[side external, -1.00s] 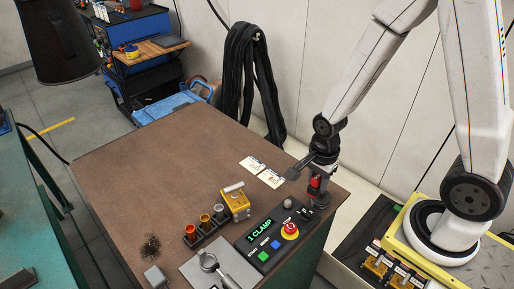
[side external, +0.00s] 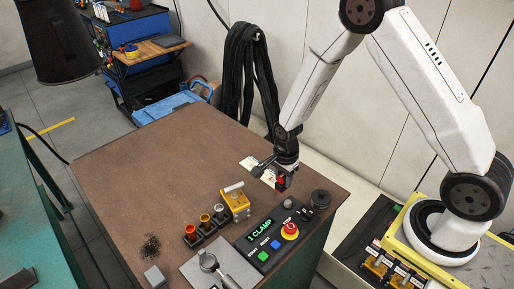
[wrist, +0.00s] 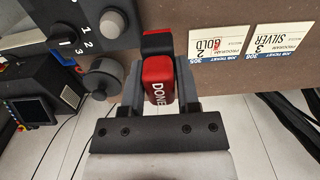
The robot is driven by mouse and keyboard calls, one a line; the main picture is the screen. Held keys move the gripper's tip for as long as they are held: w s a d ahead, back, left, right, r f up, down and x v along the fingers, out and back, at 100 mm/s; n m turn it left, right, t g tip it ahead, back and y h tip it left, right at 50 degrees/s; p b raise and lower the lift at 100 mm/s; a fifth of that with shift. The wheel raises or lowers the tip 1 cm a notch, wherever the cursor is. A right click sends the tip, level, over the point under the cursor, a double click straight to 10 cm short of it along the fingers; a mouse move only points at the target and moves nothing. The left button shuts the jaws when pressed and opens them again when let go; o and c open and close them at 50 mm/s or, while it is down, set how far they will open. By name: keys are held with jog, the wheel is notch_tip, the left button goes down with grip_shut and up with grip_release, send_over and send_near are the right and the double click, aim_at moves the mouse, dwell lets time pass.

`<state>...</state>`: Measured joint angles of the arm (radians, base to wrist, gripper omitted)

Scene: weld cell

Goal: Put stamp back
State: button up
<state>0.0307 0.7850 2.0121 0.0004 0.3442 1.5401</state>
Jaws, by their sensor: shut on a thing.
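The stamp (wrist: 158,80) is a red block marked DONE with a dark end. My gripper (wrist: 158,85) is shut on it in the wrist view. In the side view my gripper (side external: 281,182) holds the red stamp (side external: 281,183) low over the table, near the job cards. I cannot tell whether it touches the table. A black round holder or pad (side external: 320,198) stands at the table's right corner, apart from the stamp; it seems to show in the wrist view (wrist: 105,82) left of the gripper.
Two job cards, GOLD (wrist: 214,42) and SILVER (wrist: 268,36), lie near the gripper. The control panel (side external: 264,236) with a red stop button (side external: 290,230) sits in front. A yellow block (side external: 236,204) and cup rack (side external: 204,230) stand left. The brown table (side external: 150,160) is clear farther left.

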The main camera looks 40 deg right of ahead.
aim_at(279, 186)
jog(key=shift+w+f, duration=0.4)
jog(key=shift+f, duration=0.1)
jog(key=shift+w+f, duration=0.25)
jog(key=shift+f, duration=1.55)
jog(key=shift+f, duration=0.15)
jog(key=o, duration=0.7)
jog(key=shift+r, duration=6.15)
